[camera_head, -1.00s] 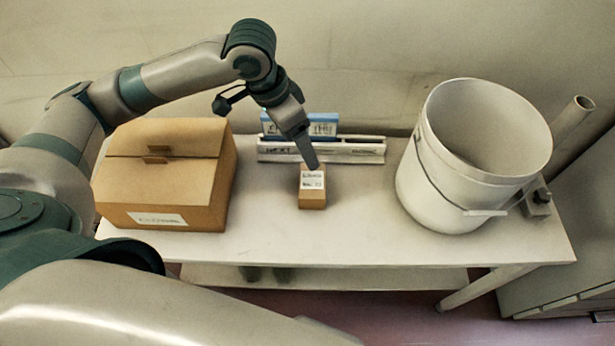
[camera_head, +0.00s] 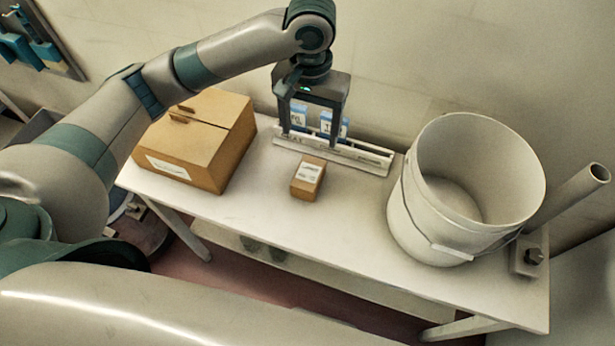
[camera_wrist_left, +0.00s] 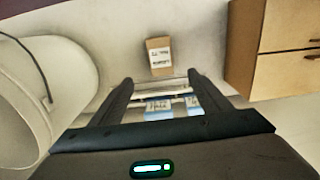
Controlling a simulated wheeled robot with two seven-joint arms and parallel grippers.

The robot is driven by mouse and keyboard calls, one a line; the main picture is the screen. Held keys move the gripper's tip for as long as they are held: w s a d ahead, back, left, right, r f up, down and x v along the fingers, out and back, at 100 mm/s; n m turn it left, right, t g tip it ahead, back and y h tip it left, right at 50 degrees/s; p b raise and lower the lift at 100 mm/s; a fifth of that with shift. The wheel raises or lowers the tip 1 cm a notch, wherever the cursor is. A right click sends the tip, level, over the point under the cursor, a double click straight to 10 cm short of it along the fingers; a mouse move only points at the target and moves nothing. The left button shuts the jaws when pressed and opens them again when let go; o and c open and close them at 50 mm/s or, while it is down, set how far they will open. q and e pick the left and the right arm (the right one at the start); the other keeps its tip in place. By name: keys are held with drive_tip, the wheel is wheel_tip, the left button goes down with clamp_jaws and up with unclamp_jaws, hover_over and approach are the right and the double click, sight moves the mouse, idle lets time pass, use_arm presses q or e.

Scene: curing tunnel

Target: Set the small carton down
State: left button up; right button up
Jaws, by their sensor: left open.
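The small carton (camera_head: 308,177), brown with a white label, stands on the white table (camera_head: 270,215) near its middle. My left gripper (camera_head: 311,142) is open and empty, above and behind the carton, apart from it. In the left wrist view the carton (camera_wrist_left: 159,56) shows beyond the two spread fingers (camera_wrist_left: 160,84), with nothing between them. My right gripper is not in view.
A large brown box (camera_head: 205,140) stands left of the carton. A white bucket (camera_head: 420,215) stands to the right, with a grey pipe (camera_head: 570,205) beyond it. Behind the carton is a white rail (camera_head: 345,155) with blue-and-white packs (camera_head: 333,124). The table front is clear.

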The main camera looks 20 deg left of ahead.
use_arm(q)
drive_tip(key=shift+a, duration=0.1)
drive_tip(key=shift+f, duration=0.1)
drive_tip(key=p, duration=0.2)
approach(308, 173)
drive_tip(key=f, duration=0.5)
drive_tip(key=shift+w+f, duration=0.2)
drive_tip(key=shift+f, duration=0.05)
drive_tip(key=shift+f, duration=0.15)
drive_tip(key=shift+f+p, duration=0.25)
drive_tip(key=shift+p, duration=0.15)
drive_tip(key=shift+s+f+p, duration=0.15)
drive_tip(key=shift+f+p, duration=0.55)
drive_tip(key=shift+f, duration=1.55)
